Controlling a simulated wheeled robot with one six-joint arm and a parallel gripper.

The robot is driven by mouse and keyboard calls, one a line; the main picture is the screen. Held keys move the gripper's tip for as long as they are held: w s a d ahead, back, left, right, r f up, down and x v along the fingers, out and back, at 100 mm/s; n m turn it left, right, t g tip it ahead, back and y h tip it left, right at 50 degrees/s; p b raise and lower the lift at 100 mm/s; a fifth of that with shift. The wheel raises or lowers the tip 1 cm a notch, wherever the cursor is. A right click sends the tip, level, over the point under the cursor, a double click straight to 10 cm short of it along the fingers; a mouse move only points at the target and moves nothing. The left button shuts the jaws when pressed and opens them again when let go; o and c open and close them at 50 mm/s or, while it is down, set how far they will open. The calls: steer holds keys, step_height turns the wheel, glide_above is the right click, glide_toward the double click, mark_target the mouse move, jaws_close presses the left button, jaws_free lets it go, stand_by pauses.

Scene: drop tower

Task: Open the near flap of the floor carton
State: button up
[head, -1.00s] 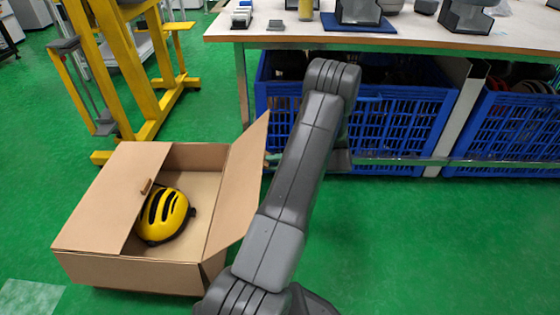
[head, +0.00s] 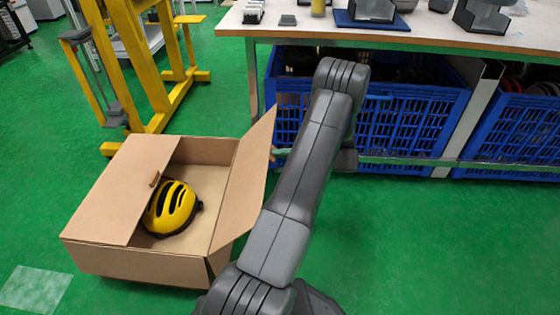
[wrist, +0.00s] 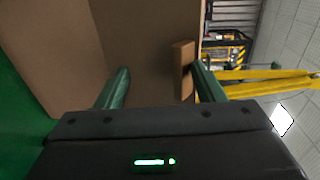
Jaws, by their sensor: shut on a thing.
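The brown floor carton (head: 140,265) stands on the green floor at the left of the head view, with a yellow helmet (head: 172,208) inside. Its left flap (head: 118,190) lies over the left side and has a small brown handle (head: 155,180). The near flap (head: 243,185), on the arm's side, stands raised and leans outward. My gripper (wrist: 160,85) is at this flap's upper edge, mostly hidden behind my arm in the head view.
A workbench (head: 400,35) stands behind, with blue crates (head: 400,120) below it, close to my arm. A yellow frame (head: 140,75) stands behind the carton. The green floor is clear at the right front.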

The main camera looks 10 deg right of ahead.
steer(key=p+v, duration=0.3)
steer(key=v, duration=1)
steer(key=shift+r, duration=0.1)
steer(key=c, duration=0.5)
steer(key=shift+a, duration=0.1)
steer(key=b+x, duration=0.2)
steer(key=x, duration=0.9)
steer(key=shift+a+b, duration=0.1)
steer(key=shift+b, duration=0.25)
